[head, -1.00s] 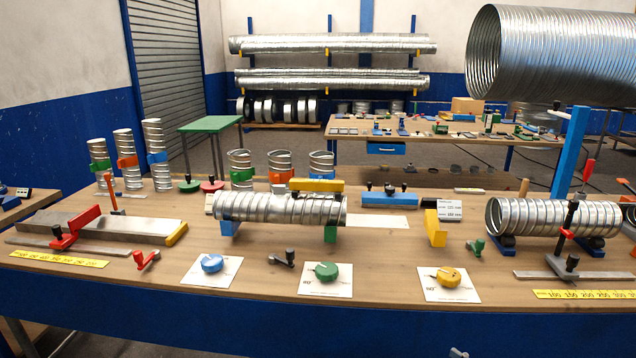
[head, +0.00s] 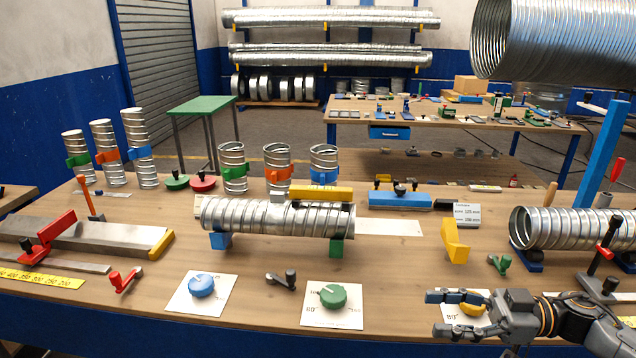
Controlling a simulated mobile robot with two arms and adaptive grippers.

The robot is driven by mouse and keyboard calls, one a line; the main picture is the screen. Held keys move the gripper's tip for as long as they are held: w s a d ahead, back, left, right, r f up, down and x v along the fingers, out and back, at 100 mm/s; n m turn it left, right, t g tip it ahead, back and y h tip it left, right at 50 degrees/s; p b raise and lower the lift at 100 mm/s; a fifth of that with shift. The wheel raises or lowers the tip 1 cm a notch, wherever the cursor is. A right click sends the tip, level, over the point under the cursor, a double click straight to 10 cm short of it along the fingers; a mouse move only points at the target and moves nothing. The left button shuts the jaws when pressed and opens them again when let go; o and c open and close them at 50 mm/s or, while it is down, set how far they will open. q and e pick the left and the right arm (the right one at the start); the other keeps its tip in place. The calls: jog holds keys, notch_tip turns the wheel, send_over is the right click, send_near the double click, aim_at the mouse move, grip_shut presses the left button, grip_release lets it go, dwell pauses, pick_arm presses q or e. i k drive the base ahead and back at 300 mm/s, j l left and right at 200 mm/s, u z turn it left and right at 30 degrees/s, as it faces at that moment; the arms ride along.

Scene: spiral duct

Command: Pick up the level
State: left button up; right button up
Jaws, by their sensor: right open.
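A yellow bar that looks like the level (head: 320,193) lies along the top of the ribbed metal duct (head: 275,218), right of its middle. The duct rests level on a blue support (head: 221,240) and a green support (head: 337,248). My right gripper (head: 436,313) is at the lower right, over the front of the bench, with its two fingers apart and nothing between them. It is well in front and to the right of the yellow bar, and partly covers a yellow dial (head: 473,309) on a card. My left gripper is out of view.
A blue block with black knobs (head: 400,199) stands right of the bar, and a yellow bracket (head: 455,242) nearer. Short upright ducts (head: 277,165) stand behind. Dials on cards (head: 332,295) line the front.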

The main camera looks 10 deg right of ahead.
aim_at(297, 192)
jog(key=i, duration=1.4)
